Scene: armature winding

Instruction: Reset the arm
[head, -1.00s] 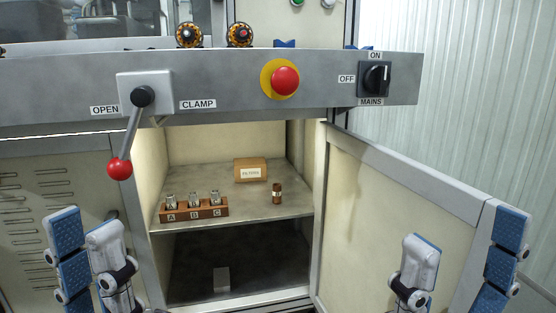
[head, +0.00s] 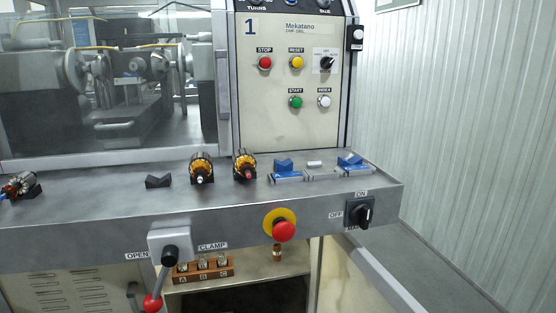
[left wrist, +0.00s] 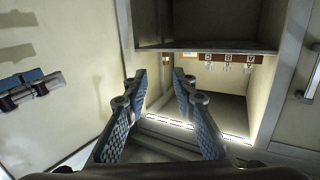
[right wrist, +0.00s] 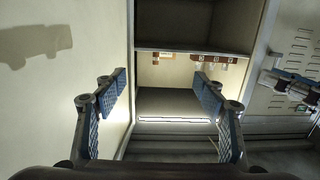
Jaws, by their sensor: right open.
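My left gripper (left wrist: 160,82) shows in the left wrist view with its two blue-padded fingers apart and nothing between them. My right gripper (right wrist: 159,80) shows in the right wrist view with its fingers wide apart and empty. Both are in front of the open cabinet under the machine, touching nothing that I can see. Each also shows at the side of the other wrist's view. Neither arm shows in the head view. The clamp lever (head: 162,278) with its red knob hangs down below its grey block.
The cabinet door (head: 372,282) stands open at the right. Inside is a wooden block (head: 205,269) marked A, B, C. Two wound armatures (head: 202,168) (head: 245,166) and blue V-rests (head: 284,169) are on the ledge. A red emergency button (head: 284,231) and the mains switch (head: 361,212) are on its front.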

